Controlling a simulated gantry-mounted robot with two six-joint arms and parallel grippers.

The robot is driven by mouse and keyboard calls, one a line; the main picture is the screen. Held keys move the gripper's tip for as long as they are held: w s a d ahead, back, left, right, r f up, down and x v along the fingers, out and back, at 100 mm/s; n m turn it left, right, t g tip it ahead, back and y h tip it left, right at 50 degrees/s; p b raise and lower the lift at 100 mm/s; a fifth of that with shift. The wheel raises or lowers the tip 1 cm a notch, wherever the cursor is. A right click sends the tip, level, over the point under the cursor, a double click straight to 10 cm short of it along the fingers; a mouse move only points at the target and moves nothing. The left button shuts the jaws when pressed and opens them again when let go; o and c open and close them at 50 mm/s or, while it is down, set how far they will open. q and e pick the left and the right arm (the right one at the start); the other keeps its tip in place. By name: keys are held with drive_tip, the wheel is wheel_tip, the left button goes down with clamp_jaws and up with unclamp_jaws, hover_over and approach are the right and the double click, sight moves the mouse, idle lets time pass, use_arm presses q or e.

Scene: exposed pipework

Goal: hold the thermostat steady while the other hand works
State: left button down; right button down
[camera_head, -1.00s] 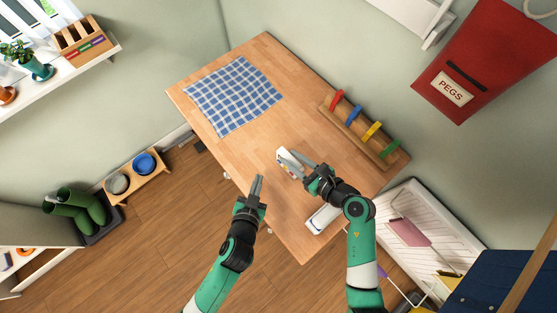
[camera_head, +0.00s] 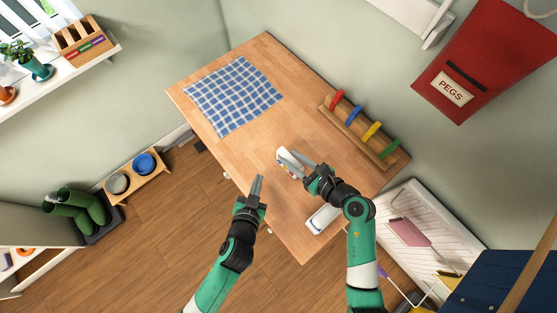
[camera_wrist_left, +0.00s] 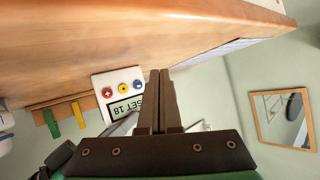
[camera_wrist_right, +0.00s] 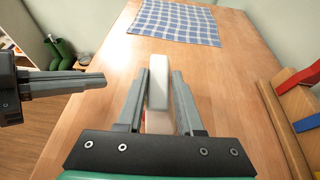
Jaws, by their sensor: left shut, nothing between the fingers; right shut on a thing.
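The thermostat (camera_head: 287,157) is a small white box on the wooden table. In the left wrist view its face (camera_wrist_left: 119,88) shows red, yellow and blue buttons and a display reading "SET 18". My right gripper (camera_head: 297,165) is shut on the thermostat; in the right wrist view its fingers stand on both sides of the white body (camera_wrist_right: 158,88). My left gripper (camera_head: 258,180) is shut and empty at the table's near left edge, apart from the thermostat. It also shows at the left of the right wrist view (camera_wrist_right: 98,80).
A blue checked cloth (camera_head: 234,95) lies at the table's far end. A white object (camera_head: 321,218) lies at the near corner, beside my right arm. The middle of the table (camera_head: 285,120) is clear.

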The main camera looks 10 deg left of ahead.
sight(279, 162)
drive_tip(key=shift+f, duration=0.15)
idle(0.5)
use_arm(q)
drive_tip(key=s+a, duration=0.2)
drive_tip(key=s, duration=0.1)
drive_tip(key=shift+a, duration=0.25)
drive_tip(key=shift+w+d, duration=0.1)
drive_tip(key=shift+w, duration=0.05)
drive_tip(key=shift+w+d, duration=1.4)
drive_tip(key=shift+w, duration=0.25)
drive_tip(key=shift+w+d, duration=1.35)
drive_tip(key=shift+w, duration=0.3)
drive_tip(key=shift+w+d, duration=0.25)
drive_tip(key=shift+w, duration=0.05)
